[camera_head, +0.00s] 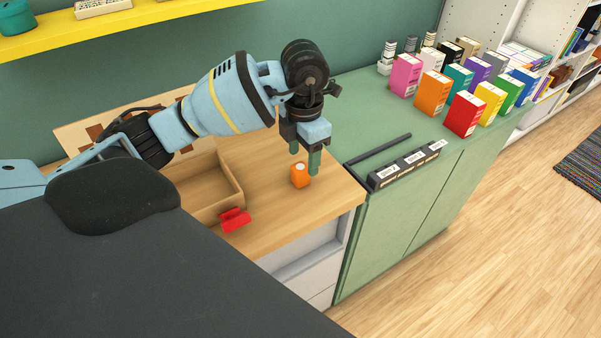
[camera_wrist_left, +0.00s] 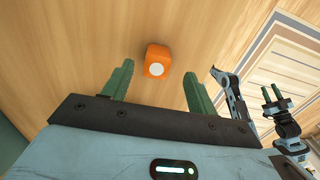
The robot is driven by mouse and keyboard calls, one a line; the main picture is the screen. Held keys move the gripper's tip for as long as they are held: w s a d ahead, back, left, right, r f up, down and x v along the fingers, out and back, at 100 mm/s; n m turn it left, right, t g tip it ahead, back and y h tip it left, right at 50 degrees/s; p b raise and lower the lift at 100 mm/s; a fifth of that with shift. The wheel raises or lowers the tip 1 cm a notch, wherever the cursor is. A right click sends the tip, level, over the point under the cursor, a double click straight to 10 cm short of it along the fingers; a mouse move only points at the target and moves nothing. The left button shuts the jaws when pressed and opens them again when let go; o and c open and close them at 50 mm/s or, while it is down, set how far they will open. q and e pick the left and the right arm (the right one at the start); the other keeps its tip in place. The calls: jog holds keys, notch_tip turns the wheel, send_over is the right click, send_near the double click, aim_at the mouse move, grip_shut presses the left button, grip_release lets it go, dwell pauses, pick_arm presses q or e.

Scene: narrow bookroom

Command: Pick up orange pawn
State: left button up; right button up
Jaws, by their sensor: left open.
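The orange pawn (camera_head: 300,174) stands on the wooden tabletop near its right end. It looks like a small orange block with a white round spot on top. My left gripper (camera_head: 304,161) is open, with its green fingers pointing down close to the pawn. In the left wrist view the pawn (camera_wrist_left: 157,62) shows between and just beyond the open fingertips (camera_wrist_left: 159,70), not gripped. My right gripper (camera_wrist_left: 272,91) shows small at the right of the left wrist view, away from the pawn, with its green fingers apart.
A wooden tray (camera_head: 235,190) and a red piece (camera_head: 235,220) lie left of the pawn. A black labelled rack (camera_head: 408,165) and several coloured boxes (camera_head: 433,93) stand on the green cabinet to the right. A yellow shelf (camera_head: 150,17) hangs behind.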

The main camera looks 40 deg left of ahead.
aim_at(302, 166)
pick_arm(q)
jog(key=shift+a+f, duration=0.2)
jog(key=shift+f, duration=2.6)
jog(key=c, duration=1.1)
jog(key=shift+o, duration=0.2)
jog(key=shift+r, duration=0.2)
jog(key=shift+r, duration=0.2)
notch_tip(302, 166, up, 3)
jog(key=shift+d+f, duration=0.1)
jog(key=s+d+r, duration=0.1)
jog(key=s+d, duration=0.9)
jog(key=d, duration=0.1)
jog(key=shift+s+d+r, duration=0.2)
jog(key=shift+s+d, duration=0.1)
jog(key=shift+s, duration=0.1)
